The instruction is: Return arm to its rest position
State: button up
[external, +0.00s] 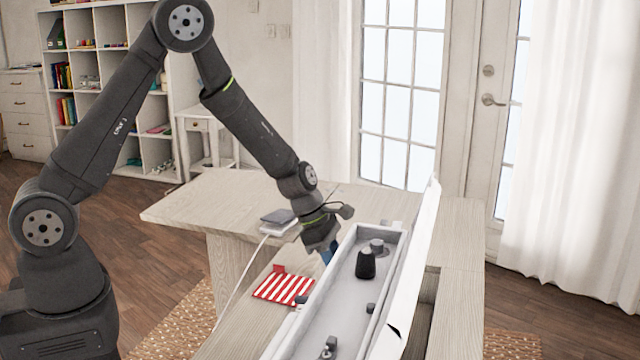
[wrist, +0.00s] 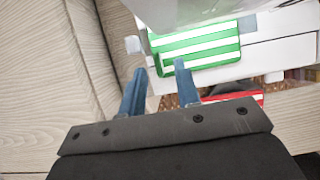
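My gripper (external: 327,256) hangs at the end of my bent arm, pointing down beside the left wall of a long white tray-like compartment (external: 345,243). Its blue fingers are partly hidden in the external view. A red-and-white striped piece (external: 283,288) lies left of the compartment, and a red striped edge (wrist: 250,98) shows behind the right finger.
A dark knob-like object (external: 366,264) and several small parts stand in the compartment. A tall white panel (external: 412,265) rises along its right side. A small grey-and-white device (external: 278,221) with a white cable sits on the wooden tabletop (external: 195,205).

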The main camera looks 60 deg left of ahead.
dwell(0.4)
jog(key=v, duration=1.7)
jog(key=x, duration=1.7)
jog(key=shift+s+a+f, duration=0.15)
jog(key=shift+a, duration=0.05)
jog(key=shift+s+a, duration=1.05)
